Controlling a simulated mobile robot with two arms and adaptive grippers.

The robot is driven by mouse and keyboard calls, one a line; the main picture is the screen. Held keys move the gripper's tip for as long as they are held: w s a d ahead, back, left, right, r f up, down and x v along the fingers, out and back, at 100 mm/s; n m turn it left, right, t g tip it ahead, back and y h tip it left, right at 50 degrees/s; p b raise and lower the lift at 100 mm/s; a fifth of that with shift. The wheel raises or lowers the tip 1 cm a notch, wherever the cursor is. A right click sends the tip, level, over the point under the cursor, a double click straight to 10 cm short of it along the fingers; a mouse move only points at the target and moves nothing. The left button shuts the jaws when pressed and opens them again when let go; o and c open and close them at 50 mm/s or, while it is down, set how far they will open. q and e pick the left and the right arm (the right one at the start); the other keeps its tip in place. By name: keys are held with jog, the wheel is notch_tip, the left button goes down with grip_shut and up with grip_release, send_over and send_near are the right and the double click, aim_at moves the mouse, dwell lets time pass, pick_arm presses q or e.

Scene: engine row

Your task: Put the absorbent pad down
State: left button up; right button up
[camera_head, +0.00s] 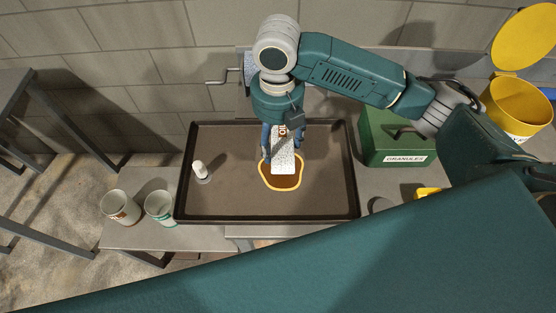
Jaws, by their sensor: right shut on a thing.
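The absorbent pad (284,162) is a speckled pale grey block. My right gripper (284,148) is shut on it from above. The pad's near end overlaps a brown puddle with a yellow rim (281,186). I cannot tell whether the pad touches the puddle or hangs just above it. The puddle lies in a dark shallow tray (230,206) on the bench. My left gripper is not in view.
A white bottle-like thing (201,170) stands in the tray's left part. Two cans, (121,207) and (160,206), stand left of the tray. A green granules box (395,140) stands at right, before a yellow bin (515,108).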

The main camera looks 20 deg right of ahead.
aim_at(278, 153)
notch_tip(278, 153, down, 6)
jog(key=shift+p, duration=0.35)
jog(key=shift+f, duration=0.6)
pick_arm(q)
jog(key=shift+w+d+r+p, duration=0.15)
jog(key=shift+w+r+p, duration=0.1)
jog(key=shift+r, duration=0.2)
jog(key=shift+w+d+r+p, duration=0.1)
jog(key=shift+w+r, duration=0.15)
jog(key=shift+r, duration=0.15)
pick_arm(e)
jog(key=shift+f, duration=2.1)
jog(key=shift+f, duration=0.1)
jog(key=o, duration=1)
jog(key=shift+o, duration=0.2)
pick_arm(q)
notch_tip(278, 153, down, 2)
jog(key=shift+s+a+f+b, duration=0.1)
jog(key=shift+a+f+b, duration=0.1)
jog(key=shift+b, duration=1)
pick_arm(e)
notch_tip(278, 153, up, 12)
jog(key=shift+r, duration=0.15)
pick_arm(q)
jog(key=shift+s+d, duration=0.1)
